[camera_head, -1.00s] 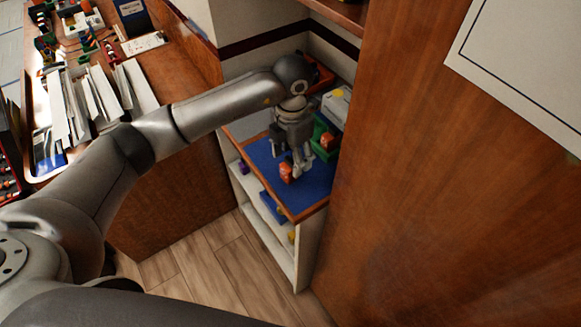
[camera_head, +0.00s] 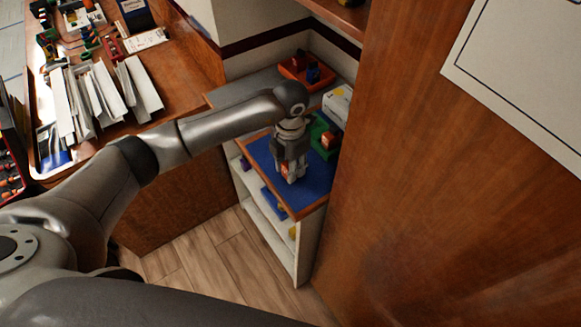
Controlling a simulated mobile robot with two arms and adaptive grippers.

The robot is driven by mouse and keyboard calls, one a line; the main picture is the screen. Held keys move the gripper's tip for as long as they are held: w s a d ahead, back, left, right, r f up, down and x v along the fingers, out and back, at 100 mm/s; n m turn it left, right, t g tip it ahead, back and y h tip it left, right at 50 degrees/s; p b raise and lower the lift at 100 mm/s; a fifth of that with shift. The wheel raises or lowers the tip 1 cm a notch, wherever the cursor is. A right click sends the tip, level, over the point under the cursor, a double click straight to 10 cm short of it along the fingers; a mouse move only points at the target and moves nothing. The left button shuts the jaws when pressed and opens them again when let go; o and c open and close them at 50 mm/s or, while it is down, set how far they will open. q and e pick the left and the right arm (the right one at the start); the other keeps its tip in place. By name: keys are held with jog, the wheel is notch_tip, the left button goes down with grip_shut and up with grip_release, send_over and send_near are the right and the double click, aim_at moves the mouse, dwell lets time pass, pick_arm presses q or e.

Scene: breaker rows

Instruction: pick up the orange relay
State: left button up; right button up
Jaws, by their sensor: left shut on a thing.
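The orange relay (camera_head: 285,170) is a small orange block low over the blue mat (camera_head: 316,183) on top of the white shelf unit. My left gripper (camera_head: 291,177) points down and is shut on it; the fingers hide part of the relay. I cannot tell whether the relay still touches the mat. Another orange block (camera_head: 327,140) sits in a green tray (camera_head: 318,128) just behind and to the right of the gripper. My right gripper is not in view.
A red-orange tray (camera_head: 297,72) with dark blocks stands at the back. A white box (camera_head: 338,101) is by the wall. A tall wooden panel (camera_head: 430,180) closes off the right side. A desk with upright papers (camera_head: 95,100) is at left.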

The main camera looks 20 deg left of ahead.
pick_arm(q)
jog(key=shift+r, duration=0.45)
notch_tip(320, 180, up, 2)
jog(key=shift+w+r+b, duration=0.1)
jog(key=shift+r+b, duration=0.05)
jog(key=shift+b, duration=0.25)
jog(key=s+d+r, duration=0.1)
jog(key=s+r, duration=1.3)
jog(key=r, duration=0.1)
jog(key=shift+d, duration=0.4)
jog(key=shift+f, duration=0.1)
